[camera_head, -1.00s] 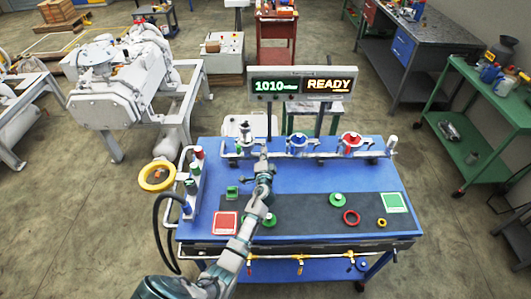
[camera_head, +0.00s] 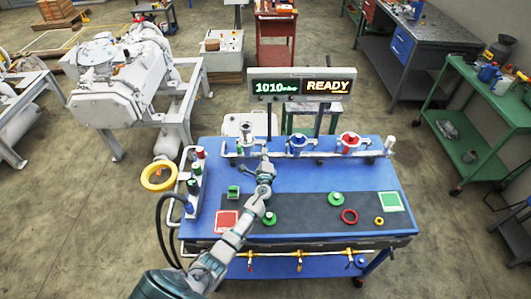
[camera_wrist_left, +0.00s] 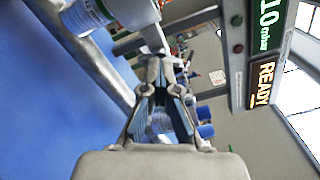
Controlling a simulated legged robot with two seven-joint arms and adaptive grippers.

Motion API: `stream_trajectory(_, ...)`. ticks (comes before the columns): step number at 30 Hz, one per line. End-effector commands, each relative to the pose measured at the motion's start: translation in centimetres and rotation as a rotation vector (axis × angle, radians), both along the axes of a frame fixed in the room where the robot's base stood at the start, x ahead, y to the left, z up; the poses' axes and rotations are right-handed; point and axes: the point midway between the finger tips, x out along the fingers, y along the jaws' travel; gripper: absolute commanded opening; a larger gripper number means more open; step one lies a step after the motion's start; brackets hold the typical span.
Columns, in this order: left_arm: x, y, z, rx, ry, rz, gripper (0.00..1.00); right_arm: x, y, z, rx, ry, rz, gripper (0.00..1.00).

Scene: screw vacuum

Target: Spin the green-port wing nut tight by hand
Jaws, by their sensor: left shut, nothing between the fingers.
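The green port (camera_head: 246,142) is at the left end of the pipe along the back of the blue table. The wing nut is too small to make out clearly. My right gripper is not in view.
A blue port (camera_head: 297,143) and a red port (camera_head: 349,142) stand farther right on the pipe. Green discs (camera_head: 336,198), a red ring (camera_head: 349,216) and a small yellow ring (camera_head: 379,221) lie on the dark mat. A display (camera_head: 302,87) reading READY stands behind.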

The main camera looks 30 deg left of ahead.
Motion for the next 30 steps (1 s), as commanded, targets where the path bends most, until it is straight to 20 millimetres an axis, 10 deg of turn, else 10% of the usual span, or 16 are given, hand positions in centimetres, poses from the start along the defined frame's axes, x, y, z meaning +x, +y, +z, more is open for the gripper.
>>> stream_trajectory(23,0.12,0.71,1.03,0.089,0.035,0.013,0.0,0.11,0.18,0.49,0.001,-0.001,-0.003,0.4)
stream_trajectory(30,0.11,0.71,0.98,0.088,0.036,0.013,0.6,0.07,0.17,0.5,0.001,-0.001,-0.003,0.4)
